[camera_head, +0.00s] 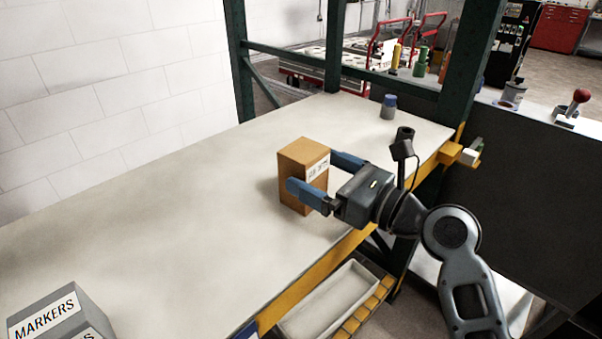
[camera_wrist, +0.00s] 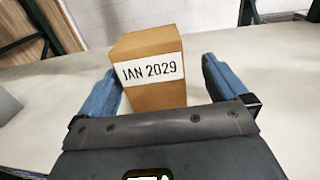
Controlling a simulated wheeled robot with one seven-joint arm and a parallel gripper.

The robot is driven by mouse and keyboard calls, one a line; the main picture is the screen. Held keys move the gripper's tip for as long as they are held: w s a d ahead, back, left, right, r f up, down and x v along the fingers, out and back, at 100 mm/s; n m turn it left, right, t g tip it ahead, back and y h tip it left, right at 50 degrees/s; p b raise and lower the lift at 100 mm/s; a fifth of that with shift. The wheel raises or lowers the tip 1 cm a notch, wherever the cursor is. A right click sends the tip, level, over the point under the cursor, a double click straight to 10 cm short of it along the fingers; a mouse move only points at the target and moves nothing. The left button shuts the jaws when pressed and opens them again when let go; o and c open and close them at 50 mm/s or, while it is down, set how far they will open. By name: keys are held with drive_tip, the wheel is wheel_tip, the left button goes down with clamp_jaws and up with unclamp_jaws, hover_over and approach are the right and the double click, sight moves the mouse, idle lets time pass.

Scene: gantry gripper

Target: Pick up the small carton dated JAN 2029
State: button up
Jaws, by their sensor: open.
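A small brown carton (camera_head: 297,193) stands upright on the pale tabletop (camera_head: 190,230), near its front edge. In the wrist view the carton (camera_wrist: 155,97) shows a white label reading JAN 2029. My gripper (camera_head: 320,174) is open, with one blue finger on each side of the carton. In the wrist view my gripper (camera_wrist: 160,85) has the carton between its fingers, with a visible gap at the right finger and a narrower one at the left. The carton rests on the table. Its far side is hidden.
A grey box marked MARKERS (camera_head: 50,312) stands at the near left of the table. A small grey jar with a blue lid (camera_head: 388,106) stands at the far end. Dark green posts (camera_head: 238,60) rise behind. The table between is clear.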

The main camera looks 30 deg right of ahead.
sight(296, 163)
drive_tip(key=x, duration=0.5)
drive_tip(key=shift+a, duration=0.3)
drive_tip(key=shift+s, duration=0.1)
drive_tip(key=c, duration=1.2)
drive_tip(key=shift+c, duration=0.4)
drive_tip(key=shift+r, duration=0.15)
